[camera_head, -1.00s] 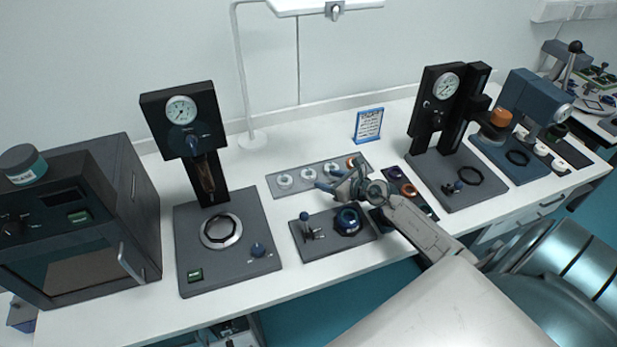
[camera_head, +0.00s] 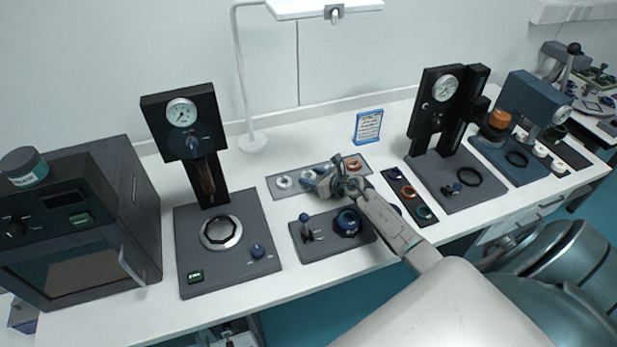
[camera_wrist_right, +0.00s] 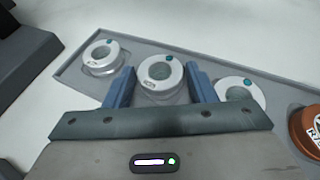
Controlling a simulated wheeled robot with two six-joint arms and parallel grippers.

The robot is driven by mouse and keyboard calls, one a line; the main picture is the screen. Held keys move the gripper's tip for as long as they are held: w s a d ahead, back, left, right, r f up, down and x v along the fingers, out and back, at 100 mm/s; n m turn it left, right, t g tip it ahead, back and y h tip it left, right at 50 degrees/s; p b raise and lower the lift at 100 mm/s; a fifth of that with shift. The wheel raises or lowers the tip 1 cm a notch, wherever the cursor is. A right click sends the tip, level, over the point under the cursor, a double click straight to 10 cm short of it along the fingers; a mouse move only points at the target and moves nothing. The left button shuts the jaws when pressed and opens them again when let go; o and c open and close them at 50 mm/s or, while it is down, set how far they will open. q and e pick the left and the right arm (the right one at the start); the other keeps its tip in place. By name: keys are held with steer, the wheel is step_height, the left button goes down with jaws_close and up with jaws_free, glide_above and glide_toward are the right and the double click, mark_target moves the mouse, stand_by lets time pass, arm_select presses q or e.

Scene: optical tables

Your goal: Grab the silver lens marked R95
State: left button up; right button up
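Several lens rings stand in a row on a grey tray (camera_head: 276,195) in the head view. In the right wrist view there are three silver ones: a left lens (camera_wrist_right: 101,55), a middle lens (camera_wrist_right: 160,73) and a right lens (camera_wrist_right: 240,91). Each has a teal dot and small dark lettering that I cannot read surely, so I cannot tell which is R95. My right gripper (camera_wrist_right: 159,85) is open, with its blue fingers on either side of the middle silver lens, apart from it. In the head view this gripper (camera_head: 325,182) hides part of the row. My left gripper is not in view.
A copper-coloured lens (camera_head: 354,166) sits at the tray's right end. A dark fixture with a lever (camera_head: 306,228) stands in front of the tray. A dark strip (camera_head: 408,194) with coloured rings lies to the right. A blue-framed sign (camera_head: 368,126) stands behind.

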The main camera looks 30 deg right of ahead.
steer(key=c, duration=0.6)
